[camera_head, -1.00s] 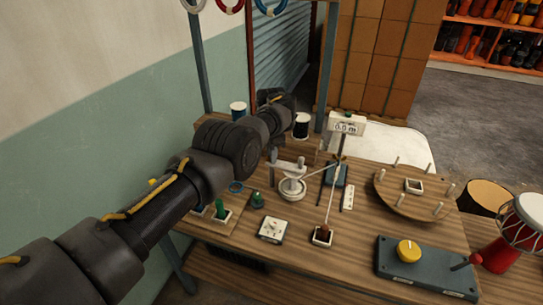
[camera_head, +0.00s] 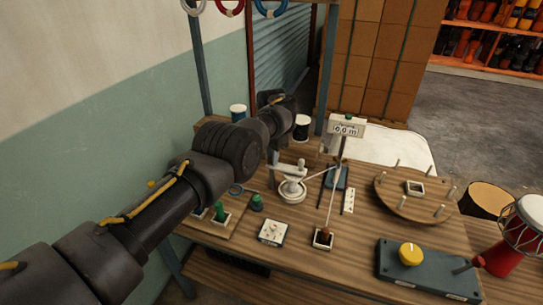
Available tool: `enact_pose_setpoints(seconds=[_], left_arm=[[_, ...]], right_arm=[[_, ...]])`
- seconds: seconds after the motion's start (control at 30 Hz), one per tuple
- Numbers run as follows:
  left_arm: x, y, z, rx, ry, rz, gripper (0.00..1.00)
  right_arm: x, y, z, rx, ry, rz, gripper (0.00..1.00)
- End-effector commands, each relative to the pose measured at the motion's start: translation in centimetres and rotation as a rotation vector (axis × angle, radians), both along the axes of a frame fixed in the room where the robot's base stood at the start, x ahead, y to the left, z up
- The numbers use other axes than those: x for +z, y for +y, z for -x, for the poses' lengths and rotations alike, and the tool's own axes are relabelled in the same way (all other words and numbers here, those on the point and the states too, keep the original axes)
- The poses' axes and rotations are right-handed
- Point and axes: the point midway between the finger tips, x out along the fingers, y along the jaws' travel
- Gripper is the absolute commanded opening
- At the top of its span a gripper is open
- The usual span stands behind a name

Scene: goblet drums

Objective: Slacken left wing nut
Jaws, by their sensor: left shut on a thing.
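My left arm comes in from the left and reaches over the wooden bench. My left gripper (camera_head: 277,100) is at its far end, near the back of the bench, and is shut on a small part. Its fingertips and the part are hidden behind my wrist, so the left wing nut cannot be made out. A white stand with a round base (camera_head: 291,190) is just in front of the wrist. My right gripper is not in view.
A round wooden board with pegs (camera_head: 413,205) lies to the right. A grey box with a yellow knob (camera_head: 411,254) is at the front right. A red goblet drum (camera_head: 505,255) stands at the right edge. Spools (camera_head: 301,128) stand behind; a white dial plate (camera_head: 272,231) lies in front.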

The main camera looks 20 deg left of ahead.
Motion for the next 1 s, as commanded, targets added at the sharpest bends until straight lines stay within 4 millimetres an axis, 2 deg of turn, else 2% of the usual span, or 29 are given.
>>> enact_pose_setpoints(seconds=[0.07, 0.1, 0.27, 0.5, 0.63, 0.77, 1.0], left_arm=[[0.1, 0.0, -0.1, -0.001, -0.003, 0.0, 0.0], [0.1, 0.0, -0.1, -0.001, -0.003, 0.0, 0.22], [0.1, 0.0, -0.1, -0.001, -0.003, 0.0, 0.42], [0.1, 0.0, 0.0, -0.001, -0.001, 0.0, 0.42], [0.8, 0.0, -0.1, -0.001, -0.002, -0.001, 0.42], [2.8, 0.0, -0.1, -0.002, -0.004, -0.001, 0.42], [7.6, 0.0, -0.1, -0.002, -0.005, -0.002, 0.42]], right_arm=[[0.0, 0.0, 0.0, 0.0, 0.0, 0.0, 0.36], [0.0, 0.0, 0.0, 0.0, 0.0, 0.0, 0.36], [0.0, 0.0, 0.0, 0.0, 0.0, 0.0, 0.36], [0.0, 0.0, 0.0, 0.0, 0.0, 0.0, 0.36], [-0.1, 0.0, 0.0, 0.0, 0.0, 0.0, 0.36], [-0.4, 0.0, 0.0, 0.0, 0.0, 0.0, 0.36], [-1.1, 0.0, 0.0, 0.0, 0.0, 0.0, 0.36]])
